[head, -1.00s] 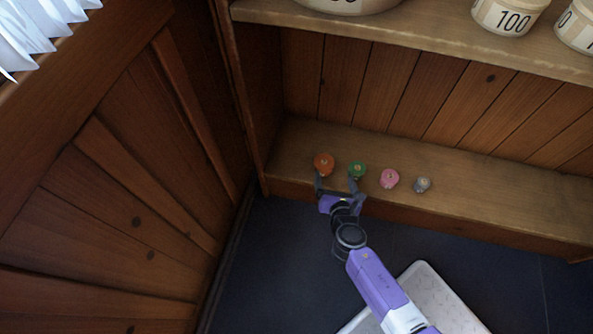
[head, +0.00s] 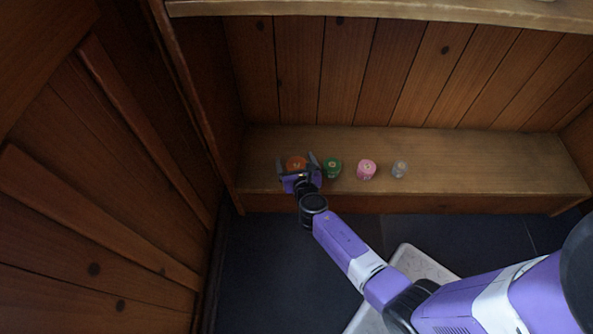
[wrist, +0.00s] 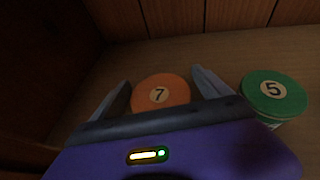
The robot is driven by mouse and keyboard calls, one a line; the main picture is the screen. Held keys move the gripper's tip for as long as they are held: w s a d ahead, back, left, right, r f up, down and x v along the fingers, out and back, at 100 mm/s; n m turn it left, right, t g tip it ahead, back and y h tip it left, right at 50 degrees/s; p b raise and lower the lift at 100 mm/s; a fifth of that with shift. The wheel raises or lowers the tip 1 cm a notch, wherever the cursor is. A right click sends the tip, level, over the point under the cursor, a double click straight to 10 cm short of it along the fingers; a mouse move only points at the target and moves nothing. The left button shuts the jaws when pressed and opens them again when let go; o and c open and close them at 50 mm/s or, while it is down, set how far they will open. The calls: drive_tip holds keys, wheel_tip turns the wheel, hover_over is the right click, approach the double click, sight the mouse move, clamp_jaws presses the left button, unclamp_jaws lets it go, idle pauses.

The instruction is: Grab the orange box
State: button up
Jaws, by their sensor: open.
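The orange box (head: 296,162) is a round spool-like piece on the low wooden shelf, the leftmost of a row. In the wrist view its orange top (wrist: 160,92) bears a 7 in a pale circle. My gripper (head: 297,165) is open, with one finger on each side of the orange box. In the wrist view the fingertips (wrist: 161,78) flank it, and my gripper's body hides its near side. I cannot tell whether the fingers touch it.
A green spool (head: 333,168) marked 5 stands close to the right finger. A pink spool (head: 366,169) and a grey spool (head: 400,169) stand farther right. A wooden side wall (head: 222,110) is on the left. The shelf's right part (head: 490,165) is clear.

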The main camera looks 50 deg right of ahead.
drive_tip(key=shift+c, duration=0.5)
drive_tip(key=c, duration=1.4)
drive_tip(key=shift+r, duration=0.2)
